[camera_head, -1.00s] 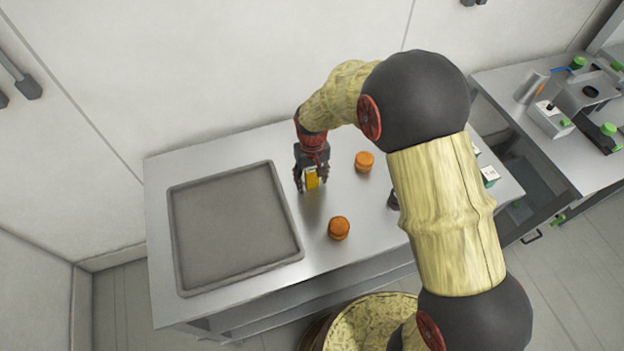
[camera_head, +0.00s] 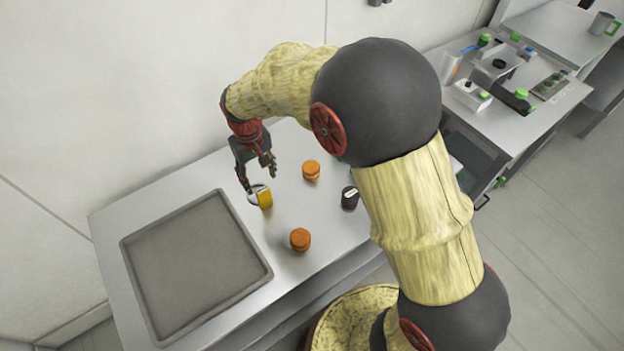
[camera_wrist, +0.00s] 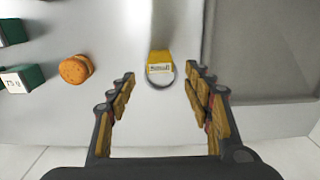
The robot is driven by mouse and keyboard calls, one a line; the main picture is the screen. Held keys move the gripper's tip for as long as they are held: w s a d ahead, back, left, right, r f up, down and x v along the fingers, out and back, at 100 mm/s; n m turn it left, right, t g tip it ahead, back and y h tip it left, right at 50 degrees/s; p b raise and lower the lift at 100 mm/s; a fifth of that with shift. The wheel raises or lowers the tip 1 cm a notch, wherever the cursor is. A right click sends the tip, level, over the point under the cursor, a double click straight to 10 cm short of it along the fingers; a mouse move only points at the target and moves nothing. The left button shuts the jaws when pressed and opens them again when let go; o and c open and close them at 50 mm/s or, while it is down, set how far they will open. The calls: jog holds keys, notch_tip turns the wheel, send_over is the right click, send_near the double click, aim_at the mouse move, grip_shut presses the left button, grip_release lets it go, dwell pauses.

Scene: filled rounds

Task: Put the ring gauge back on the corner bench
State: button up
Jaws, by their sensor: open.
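The ring gauge, a thin metal ring with a yellow block, rests on the grey metal bench (camera_head: 185,180), right of the tray; the gauge (camera_head: 265,197) is just below my fingers. In the wrist view the block of the gauge (camera_wrist: 160,62) carries a white label reading "Small", and its ring curves towards me. My gripper (camera_head: 259,179) is open and empty, just above the gauge. In the wrist view my gripper's two fingers (camera_wrist: 162,76) stand wide apart on either side of it, with gaps showing. I cannot tell which bench is the corner bench.
A grey tray (camera_head: 195,265) fills the bench's left part. Dark green labelled boxes (camera_wrist: 22,78) show in the wrist view. Another bench (camera_head: 510,130) holding equipment stands right. Walls close the back.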

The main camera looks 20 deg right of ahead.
jog(key=s+d+r+m+t, duration=0.1)
jog(key=s+d+r, duration=0.3)
jog(key=r, duration=0.4)
jog(key=s+d+r+m+t, duration=0.1)
jog(key=s+d+r+t, duration=0.1)
jog(key=s+d+r, duration=0.45)
jog(key=s+d+r+t, duration=0.1)
jog(key=s+d+r, duration=0.1)
jog(key=s, duration=0.4)
jog(key=s+d+r+m+t, duration=0.1)
jog(key=s+d+r, duration=0.1)
jog(key=s+r, duration=0.2)
jog(key=s, duration=0.3)
jog(key=shift+s+d+r+t, duration=0.15)
jog(key=shift+d+t, duration=0.15)
jog(key=shift+d, duration=0.1)
